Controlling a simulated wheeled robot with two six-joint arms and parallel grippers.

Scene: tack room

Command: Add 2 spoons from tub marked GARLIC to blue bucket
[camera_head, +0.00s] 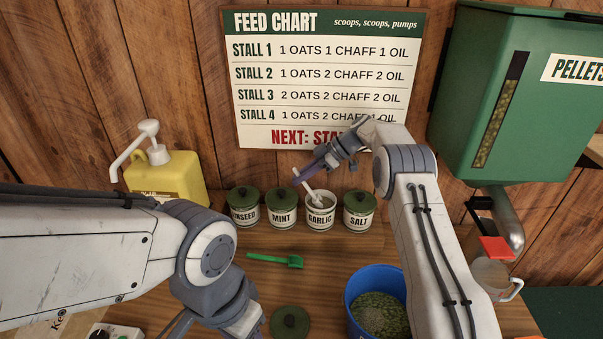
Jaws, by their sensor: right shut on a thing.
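The GARLIC tub (320,217) is white and stands without a lid in the row of tubs by the back wall. My right gripper (304,172) is above it, shut on a white spoon (313,194). The spoon slants down into the tub's mouth, and its bowl is hard to make out there. The blue bucket (352,288) stands at the front, right of centre, partly behind my right arm, with greenish feed inside. My left arm comes in at the lower left, and its gripper is below the picture edge.
LINSEED (243,212), MINT (281,214) and SALT (358,217) tubs have green lids. A loose green lid (290,323) and green scoop (276,260) lie on the bench. A yellow pump jug (168,177) stands left. A green PELLETS dispenser (495,95) hangs right, above a clear jug (492,275).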

